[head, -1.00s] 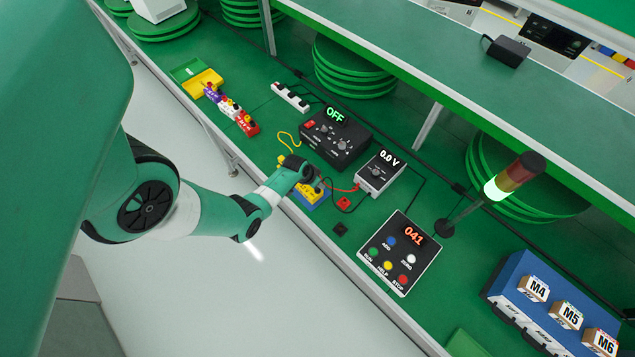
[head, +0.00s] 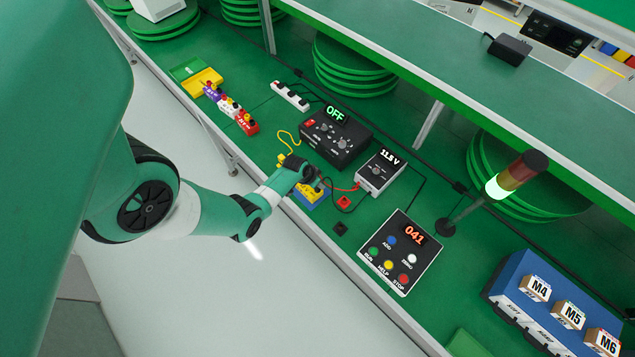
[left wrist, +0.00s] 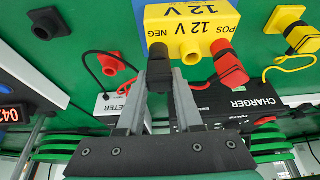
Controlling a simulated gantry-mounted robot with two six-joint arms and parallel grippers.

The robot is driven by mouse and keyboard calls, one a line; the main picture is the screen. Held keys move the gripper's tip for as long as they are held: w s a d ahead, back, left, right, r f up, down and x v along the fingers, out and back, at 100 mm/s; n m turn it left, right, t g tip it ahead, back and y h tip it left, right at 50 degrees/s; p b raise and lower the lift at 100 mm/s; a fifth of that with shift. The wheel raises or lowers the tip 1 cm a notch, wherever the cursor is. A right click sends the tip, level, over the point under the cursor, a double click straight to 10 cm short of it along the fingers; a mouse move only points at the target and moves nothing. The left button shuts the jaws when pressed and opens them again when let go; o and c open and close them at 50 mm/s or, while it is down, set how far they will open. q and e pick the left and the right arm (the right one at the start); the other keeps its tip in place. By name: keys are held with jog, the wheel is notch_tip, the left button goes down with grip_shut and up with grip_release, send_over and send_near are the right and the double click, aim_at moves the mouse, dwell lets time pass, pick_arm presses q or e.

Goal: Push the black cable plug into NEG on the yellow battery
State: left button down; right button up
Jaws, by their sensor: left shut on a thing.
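The yellow 12 V battery (head: 311,195) sits on a blue base on the green bench. In the left wrist view the battery (left wrist: 203,18) shows NEG and POS labels upside down. My left gripper (head: 318,186) is at the battery; in the wrist view the gripper (left wrist: 158,90) is shut on the black cable plug (left wrist: 157,62). The plug's front end meets the battery face at NEG, with no gap visible. A red plug (left wrist: 228,64) is in POS. My right gripper is not in view.
The charger (head: 350,153) shows OFF behind the battery. A red holder (head: 343,202) and a black holder (head: 340,228) stand to the right. A yellow plug (left wrist: 300,38) with a yellow cable is beside the battery. A button box (head: 386,270) stands farther right.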

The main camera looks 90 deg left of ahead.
pick_arm(q)
jog(key=c, duration=0.5)
grip_release()
jog(key=shift+r+p, duration=3.65)
jog(key=shift+r, duration=0.15)
